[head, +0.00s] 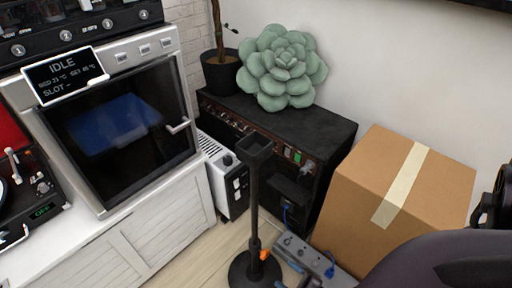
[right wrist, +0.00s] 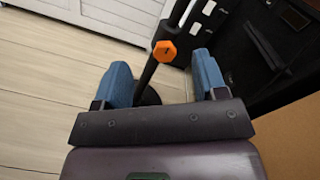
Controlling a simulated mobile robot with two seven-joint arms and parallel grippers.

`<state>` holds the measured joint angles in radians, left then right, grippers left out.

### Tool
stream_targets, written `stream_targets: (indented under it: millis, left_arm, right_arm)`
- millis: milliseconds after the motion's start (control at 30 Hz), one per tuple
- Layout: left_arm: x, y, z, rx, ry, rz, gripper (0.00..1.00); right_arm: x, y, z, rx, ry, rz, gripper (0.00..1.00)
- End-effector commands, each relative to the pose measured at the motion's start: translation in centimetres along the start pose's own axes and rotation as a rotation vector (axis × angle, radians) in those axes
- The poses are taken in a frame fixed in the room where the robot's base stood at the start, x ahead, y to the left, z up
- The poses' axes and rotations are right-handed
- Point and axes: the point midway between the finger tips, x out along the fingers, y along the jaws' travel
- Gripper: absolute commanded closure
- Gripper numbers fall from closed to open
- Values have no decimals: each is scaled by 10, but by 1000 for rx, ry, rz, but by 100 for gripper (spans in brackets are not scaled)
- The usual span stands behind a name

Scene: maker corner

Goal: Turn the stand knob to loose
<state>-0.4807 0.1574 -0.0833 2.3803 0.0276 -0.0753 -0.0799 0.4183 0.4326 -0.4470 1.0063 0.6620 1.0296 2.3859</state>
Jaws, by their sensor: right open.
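The black stand (head: 254,190) rises from a round base (head: 240,272) on the floor, with a small square cup on top. Its orange knob (head: 264,254) sits low on the post. In the right wrist view the orange knob (right wrist: 164,50) shows a hexagonal face with a small dark mark. My right gripper (head: 289,276) is open and empty, low beside the stand, mostly cut off by the lower edge. In the right wrist view its blue fingers (right wrist: 163,78) stand wide apart, and the knob appears between and beyond their tips, not touched. My left gripper is not in view.
A black amplifier (head: 330,125) carrying a succulent (head: 282,68) stands behind the stand. A cardboard box (head: 430,185) is on the right. A grey unit with dark knobs (head: 310,255) lies near the base. White cabinet (head: 150,225) on the left; bare floor (head: 205,265) before it.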

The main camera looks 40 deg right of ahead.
Motion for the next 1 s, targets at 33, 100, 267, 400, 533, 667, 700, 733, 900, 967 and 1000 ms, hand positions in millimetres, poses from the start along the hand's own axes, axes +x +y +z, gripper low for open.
stream_targets:
  millis: [33,100,267,400,533,667,700,733,900,967,1000]
  left_arm:
    - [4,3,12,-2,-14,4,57]
    - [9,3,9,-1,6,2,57]
    - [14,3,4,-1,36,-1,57]
    - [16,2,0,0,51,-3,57]
    - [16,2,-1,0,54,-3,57]
    - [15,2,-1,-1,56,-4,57]
    - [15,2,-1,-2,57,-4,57]
    - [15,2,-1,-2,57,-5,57]
    - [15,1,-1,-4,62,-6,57]
    - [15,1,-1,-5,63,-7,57]
    - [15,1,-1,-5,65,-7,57]
  right_arm:
    - [-13,11,-25,65,21,7,34]
    - [-13,12,-38,151,17,-7,34]
    - [-12,10,-53,274,2,-31,34]
    - [-5,7,-55,307,-9,-40,34]
    - [10,6,-54,309,-12,-41,34]
    - [31,5,-54,309,-12,-41,34]
    - [38,5,-54,309,-12,-41,34]
    - [43,5,-54,309,-11,-41,34]
    - [70,4,-54,308,-10,-40,34]
    - [78,4,-54,308,-9,-40,34]
    - [82,4,-54,308,-9,-40,34]
